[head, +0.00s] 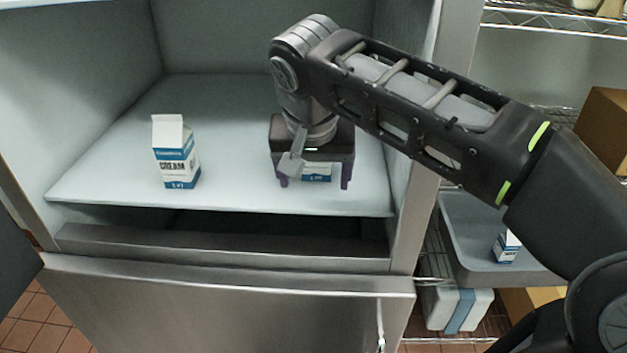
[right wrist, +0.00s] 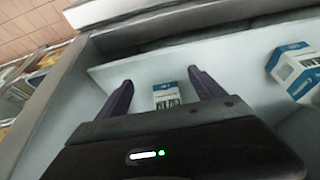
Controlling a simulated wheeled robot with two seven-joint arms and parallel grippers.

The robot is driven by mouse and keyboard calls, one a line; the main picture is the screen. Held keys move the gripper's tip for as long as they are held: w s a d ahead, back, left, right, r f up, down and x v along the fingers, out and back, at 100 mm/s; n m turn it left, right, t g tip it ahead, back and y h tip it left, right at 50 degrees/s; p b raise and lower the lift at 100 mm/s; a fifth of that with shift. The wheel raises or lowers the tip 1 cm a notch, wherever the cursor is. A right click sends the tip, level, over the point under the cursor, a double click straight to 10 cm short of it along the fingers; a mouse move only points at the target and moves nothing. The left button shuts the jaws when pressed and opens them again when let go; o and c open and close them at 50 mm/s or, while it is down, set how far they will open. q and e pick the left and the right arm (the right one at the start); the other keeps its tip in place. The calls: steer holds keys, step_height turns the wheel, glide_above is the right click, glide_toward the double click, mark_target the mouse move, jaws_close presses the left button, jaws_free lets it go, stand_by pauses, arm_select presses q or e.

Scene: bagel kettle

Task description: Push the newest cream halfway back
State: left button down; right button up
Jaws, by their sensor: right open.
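A white and blue cream carton (head: 175,160) stands upright on the left part of the fridge shelf; it also shows at the right of the right wrist view (right wrist: 298,72). A second cream carton (head: 318,173) is on the right part of the shelf, mostly hidden by my right gripper (head: 314,181). In the right wrist view this second carton (right wrist: 167,96) appears between the open purple fingers (right wrist: 160,78), with a gap on each side. A third carton (head: 506,247) stands in a grey tray outside the fridge. The date print is too small to read. My left gripper is not in view.
The fridge shelf (head: 110,185) is bare between and behind the cartons. The fridge wall is close to the right of my gripper. The grey tray (head: 465,225) rests on a wire rack (head: 560,18) at the right, with a brown box (head: 605,125) nearby.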

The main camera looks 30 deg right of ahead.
mark_target(316, 170)
steer(key=w+d, duration=0.2)
steer(key=w, duration=0.1)
steer(key=w+d+b, duration=0.1)
steer(key=w, duration=0.1)
steer(key=shift+d+f, duration=0.15)
steer(key=shift+d, duration=0.15)
steer(key=w+d, duration=0.1)
steer(key=w+d+p, duration=0.1)
steer(key=w, duration=0.1)
steer(key=shift+d+r+p, duration=0.2)
steer(key=shift+d+p, duration=0.05)
steer(key=shift+p, duration=0.05)
steer(key=shift+w+d+f, duration=0.2)
steer(key=shift+w, duration=0.05)
steer(key=shift+w+f, duration=0.1)
steer(key=shift+f, duration=0.35)
jaws_close()
